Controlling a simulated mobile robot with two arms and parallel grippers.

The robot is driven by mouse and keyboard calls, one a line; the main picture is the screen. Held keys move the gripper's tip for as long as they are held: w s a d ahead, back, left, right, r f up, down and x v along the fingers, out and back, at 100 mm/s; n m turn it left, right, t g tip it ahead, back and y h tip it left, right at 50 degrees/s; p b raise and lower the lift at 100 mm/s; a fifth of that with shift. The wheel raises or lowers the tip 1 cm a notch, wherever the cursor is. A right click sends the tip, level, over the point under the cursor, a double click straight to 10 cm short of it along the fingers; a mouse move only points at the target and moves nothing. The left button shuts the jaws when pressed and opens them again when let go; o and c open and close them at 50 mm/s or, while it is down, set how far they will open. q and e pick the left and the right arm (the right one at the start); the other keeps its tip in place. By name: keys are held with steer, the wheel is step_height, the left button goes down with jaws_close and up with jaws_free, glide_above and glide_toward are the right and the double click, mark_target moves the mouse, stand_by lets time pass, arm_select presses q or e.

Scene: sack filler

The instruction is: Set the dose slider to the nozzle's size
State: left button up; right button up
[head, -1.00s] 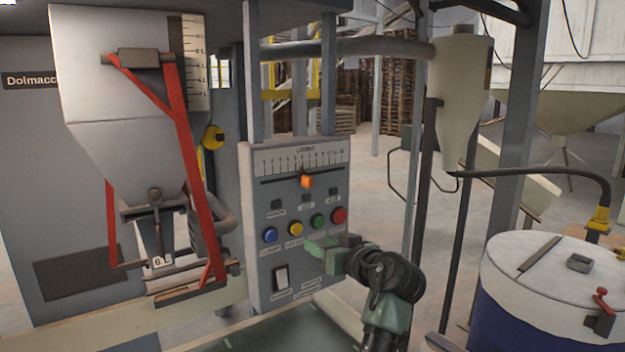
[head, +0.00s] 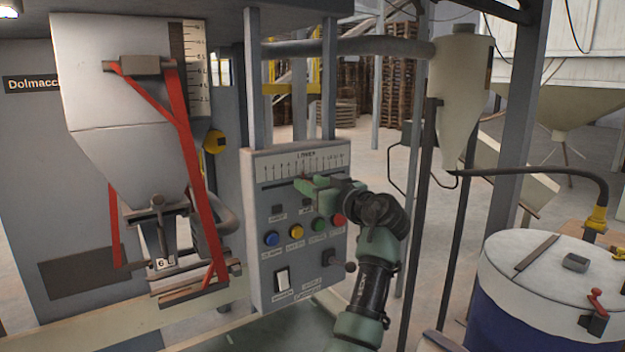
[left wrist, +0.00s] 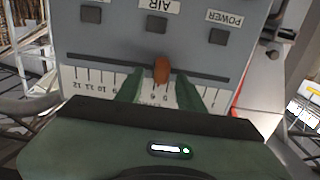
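The dose slider's orange knob (left wrist: 161,70) sits in a dark slot on the grey control panel (head: 259,215), beside a white number scale (left wrist: 98,80). In the left wrist view the scale is upside down, and the knob is near the 6; the exact mark is partly hidden. My left gripper (head: 303,184) is at the slot, its green fingers on either side of the knob with gaps visible; it is open (left wrist: 159,82). In the head view it hides the knob. The nozzle (head: 160,240) under the hopper carries a "6 L" label (head: 165,262). My right gripper is not in view.
Blue (head: 272,239), yellow (head: 296,231), green (head: 319,224) and red (head: 339,219) buttons lie below the slot. A white rocker switch (head: 282,279) and a dark knobbed lever (head: 350,267) are lower. A blue drum (head: 520,315) stands at the right.

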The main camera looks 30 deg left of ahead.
arm_select(q)
jaws_close()
stand_by(1.5)
